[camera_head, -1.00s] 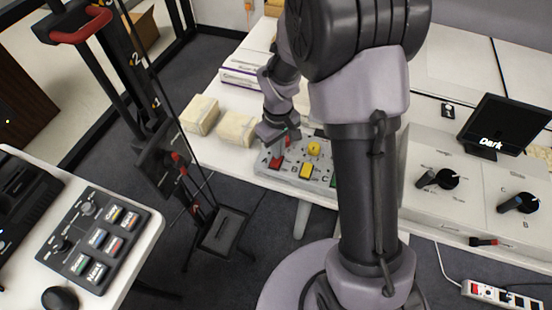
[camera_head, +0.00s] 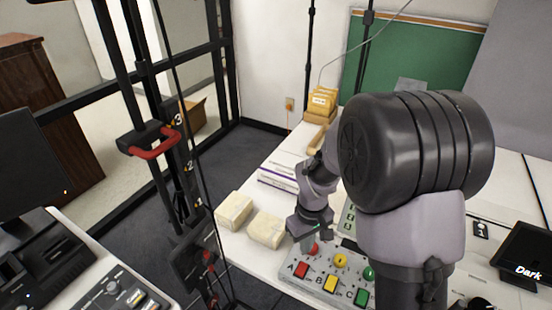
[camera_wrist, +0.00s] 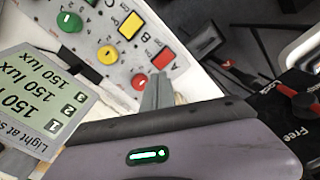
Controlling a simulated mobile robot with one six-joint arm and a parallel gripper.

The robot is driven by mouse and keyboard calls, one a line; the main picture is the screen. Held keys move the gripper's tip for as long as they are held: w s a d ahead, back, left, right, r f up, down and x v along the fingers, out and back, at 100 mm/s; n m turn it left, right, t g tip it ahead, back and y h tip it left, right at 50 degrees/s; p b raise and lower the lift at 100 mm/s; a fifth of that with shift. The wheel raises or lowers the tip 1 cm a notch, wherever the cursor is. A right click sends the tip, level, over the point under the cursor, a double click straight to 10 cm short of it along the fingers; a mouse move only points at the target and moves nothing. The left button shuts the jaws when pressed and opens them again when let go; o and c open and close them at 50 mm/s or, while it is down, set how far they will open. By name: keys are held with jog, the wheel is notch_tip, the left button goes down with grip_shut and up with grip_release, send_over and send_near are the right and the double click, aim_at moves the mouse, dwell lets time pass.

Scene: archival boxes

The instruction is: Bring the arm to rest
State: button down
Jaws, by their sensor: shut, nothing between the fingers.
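My arm reaches over the white table, folded at a large dark joint. My gripper (camera_head: 302,238) hangs just above the back left corner of the grey button panel (camera_head: 326,265), near its red dome (camera_head: 313,249). In the wrist view the closed grey fingers (camera_wrist: 158,90) point toward the panel by the red dome (camera_wrist: 139,81), with nothing held. I cannot tell whether they touch the panel.
Two cream blocks (camera_head: 234,211) lie left of the gripper. A white box stack (camera_head: 279,173) stands behind. A light meter display (camera_wrist: 40,98) shows 150 lux. A black rack with a red handle (camera_head: 153,141) stands left; a dark screen (camera_head: 527,257) is at right.

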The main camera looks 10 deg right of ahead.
jog(key=s+a+r+m+t, duration=0.1)
jog(key=s+r+m+t, duration=0.2)
jog(key=r, duration=0.9)
jog(key=s+a+r+m+t+y, duration=0.1)
jog(key=s+r+m, duration=0.2)
jog(key=s+r, duration=0.2)
jog(key=s+a+r+m+t+y, duration=0.1)
jog(key=s+r, duration=0.3)
jog(key=s, duration=0.7)
jog(key=shift+a+r+m+t, duration=0.3)
jog(key=shift+a+r+m, duration=0.1)
jog(key=shift+m, duration=0.5)
